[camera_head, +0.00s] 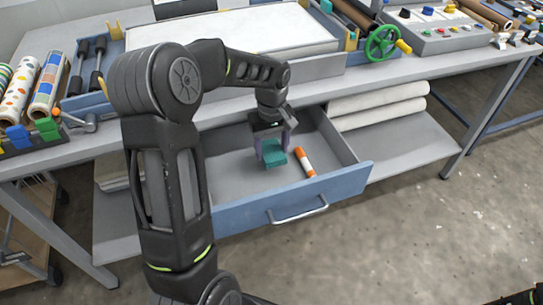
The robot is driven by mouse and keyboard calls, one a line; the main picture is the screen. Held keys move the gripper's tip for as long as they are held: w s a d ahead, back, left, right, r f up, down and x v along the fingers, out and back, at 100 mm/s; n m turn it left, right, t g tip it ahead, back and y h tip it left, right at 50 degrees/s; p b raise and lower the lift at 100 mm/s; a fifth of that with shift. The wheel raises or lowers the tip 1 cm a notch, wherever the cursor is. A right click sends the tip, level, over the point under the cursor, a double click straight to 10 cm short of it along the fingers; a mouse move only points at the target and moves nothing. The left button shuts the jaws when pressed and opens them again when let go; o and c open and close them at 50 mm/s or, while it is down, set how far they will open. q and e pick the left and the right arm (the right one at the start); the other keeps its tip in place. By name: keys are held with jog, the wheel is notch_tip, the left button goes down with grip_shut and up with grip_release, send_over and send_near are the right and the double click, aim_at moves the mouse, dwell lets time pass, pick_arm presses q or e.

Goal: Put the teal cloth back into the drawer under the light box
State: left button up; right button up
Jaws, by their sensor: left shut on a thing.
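The drawer (345,186) under the light box (230,33) is pulled out, with its blue front and a light bar handle facing me. My left gripper (271,150) points down inside the drawer and is shut on the teal cloth (274,157). The cloth is at or just above the drawer floor; I cannot tell if it touches. An orange and white tube (304,162) lies in the drawer just right of the cloth. Of my right arm, only a dark part shows at the bottom right corner; its gripper is not in view.
A green handwheel (381,43) and a control box (436,32) with coloured buttons are at the right. White rolls (378,97) lie on the lower shelf right of the drawer. The floor in front is clear.

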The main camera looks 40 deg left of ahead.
aim_at(272, 150)
pick_arm(q)
jog(key=shift+f, duration=1.8)
jog(key=shift+f, duration=0.1)
jog(key=shift+f, duration=0.15)
jog(key=o, duration=1.3)
notch_tip(272, 150, up, 13)
jog(key=shift+f, duration=0.2)
